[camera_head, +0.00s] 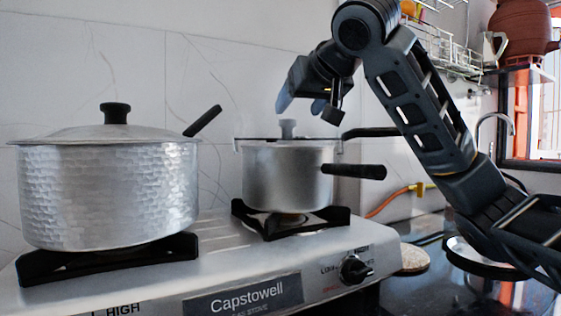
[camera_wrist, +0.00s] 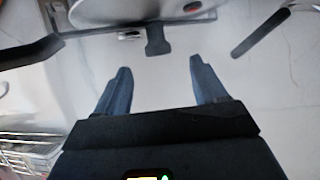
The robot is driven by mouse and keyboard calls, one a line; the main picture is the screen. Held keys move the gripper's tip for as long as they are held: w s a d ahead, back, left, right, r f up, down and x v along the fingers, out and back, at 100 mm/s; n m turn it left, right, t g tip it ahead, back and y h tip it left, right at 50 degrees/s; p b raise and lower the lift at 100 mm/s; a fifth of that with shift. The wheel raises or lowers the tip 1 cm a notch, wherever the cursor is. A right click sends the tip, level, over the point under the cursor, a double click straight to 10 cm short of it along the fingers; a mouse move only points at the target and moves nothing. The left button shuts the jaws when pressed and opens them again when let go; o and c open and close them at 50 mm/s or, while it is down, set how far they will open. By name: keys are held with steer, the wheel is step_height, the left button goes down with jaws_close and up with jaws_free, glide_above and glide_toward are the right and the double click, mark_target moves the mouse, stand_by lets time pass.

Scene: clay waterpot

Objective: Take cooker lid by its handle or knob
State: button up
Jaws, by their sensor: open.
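The cooker (camera_head: 285,175) is a small silver pot on the right burner of the stove. A dark tab (camera_wrist: 158,42) shows just beyond the fingertips. Contact with the knob is not visible.
A large hammered pot (camera_head: 110,195) with a black-knobbed lid (camera_head: 115,112) stands on the left burner of the silver stove (camera_head: 215,262). The tiled wall (camera_head: 90,60) is close behind. A wire rack (camera_head: 440,50) and clay pot (camera_head: 523,28) are at upper right.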

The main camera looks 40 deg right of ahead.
mark_target(288, 120)
steer(key=shift+b+x, duration=0.7)
steer(key=shift+x, duration=3.3)
steer(key=shift+d+r, duration=0.1)
steer(key=shift+d, duration=0.05)
steer(key=shift+c, duration=0.2)
steer(key=shift+s, duration=0.1)
jaws_close()
